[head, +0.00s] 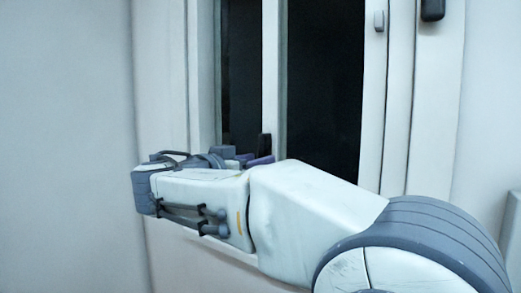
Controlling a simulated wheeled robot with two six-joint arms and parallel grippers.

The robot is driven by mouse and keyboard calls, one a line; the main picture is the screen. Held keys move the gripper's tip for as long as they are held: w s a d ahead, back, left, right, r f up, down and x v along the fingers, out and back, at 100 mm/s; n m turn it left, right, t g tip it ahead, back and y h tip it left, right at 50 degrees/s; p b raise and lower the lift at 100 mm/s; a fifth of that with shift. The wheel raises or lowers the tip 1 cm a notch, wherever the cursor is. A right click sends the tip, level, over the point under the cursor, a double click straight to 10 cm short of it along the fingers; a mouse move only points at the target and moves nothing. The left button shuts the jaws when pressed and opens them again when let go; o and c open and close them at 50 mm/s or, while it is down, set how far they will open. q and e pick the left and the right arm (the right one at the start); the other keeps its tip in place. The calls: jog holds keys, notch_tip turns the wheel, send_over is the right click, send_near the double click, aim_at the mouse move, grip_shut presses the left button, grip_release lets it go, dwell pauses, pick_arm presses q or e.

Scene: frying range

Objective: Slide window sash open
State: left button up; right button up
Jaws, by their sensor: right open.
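The window has white frames around dark panes. A white upright sash stile (270,70) stands between a narrow left pane and a wider right pane (325,85). My right arm reaches in from the lower right across the window. My right gripper (252,159) is open, low in front of the window near the foot of the stile. A small dark upright piece (265,145) shows right by the fingers; I cannot tell whether it is a handle or touches them. My arm hides the lower window. My left gripper is out of view.
A small grey latch (379,21) sits on the right frame upright. A black fitting (432,9) is on the outer frame at the top right. Plain pale wall (65,120) fills the left side, with free room in front of it.

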jog(key=shift+x, duration=1)
jog(key=shift+f, duration=0.1)
jog(key=shift+c, duration=0.3)
grip_shut()
dwell(0.4)
